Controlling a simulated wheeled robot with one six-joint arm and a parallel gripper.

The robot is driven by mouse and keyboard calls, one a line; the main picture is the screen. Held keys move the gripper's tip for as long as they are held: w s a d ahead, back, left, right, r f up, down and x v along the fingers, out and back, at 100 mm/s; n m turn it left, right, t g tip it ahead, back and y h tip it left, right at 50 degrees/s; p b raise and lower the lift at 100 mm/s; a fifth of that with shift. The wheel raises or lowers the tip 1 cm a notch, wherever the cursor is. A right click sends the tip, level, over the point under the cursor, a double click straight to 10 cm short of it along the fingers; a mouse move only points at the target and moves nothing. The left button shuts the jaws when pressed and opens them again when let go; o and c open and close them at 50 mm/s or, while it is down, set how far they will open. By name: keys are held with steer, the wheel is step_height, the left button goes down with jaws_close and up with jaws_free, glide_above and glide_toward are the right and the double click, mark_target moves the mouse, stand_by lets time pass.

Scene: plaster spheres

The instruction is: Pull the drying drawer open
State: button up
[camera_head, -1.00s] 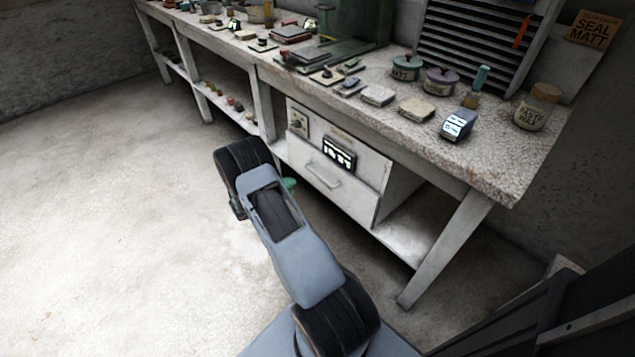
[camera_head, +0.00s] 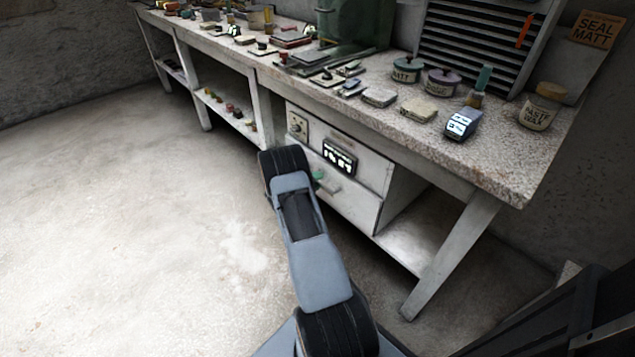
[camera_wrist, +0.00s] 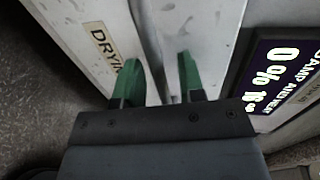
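The drying drawer (camera_head: 352,208) is under the right part of the workbench, and its front looks flush with the cabinet. Its pale bar handle (camera_head: 334,189) is partly hidden by my gripper (camera_head: 319,177). In the wrist view, part of the drawer's label (camera_wrist: 107,46) reads "DRYIN". The green fingers of my gripper (camera_wrist: 160,78) are apart there, pointing at the cabinet front. A grey bar that looks like the handle runs between them, with a visible gap to the right finger; contact on the left is unclear.
A lit display (camera_head: 340,156) sits just above the drawer, and a dial panel (camera_head: 298,126) is left of it. The workbench top (camera_head: 490,165) overhangs the drawer and carries jars and blocks. The bench leg (camera_head: 450,255) stands to the right. The floor on the left is clear.

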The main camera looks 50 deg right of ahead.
steer(key=shift+d, duration=0.15)
jaws_close()
stand_by(0.4)
steer(key=shift+d, duration=0.1)
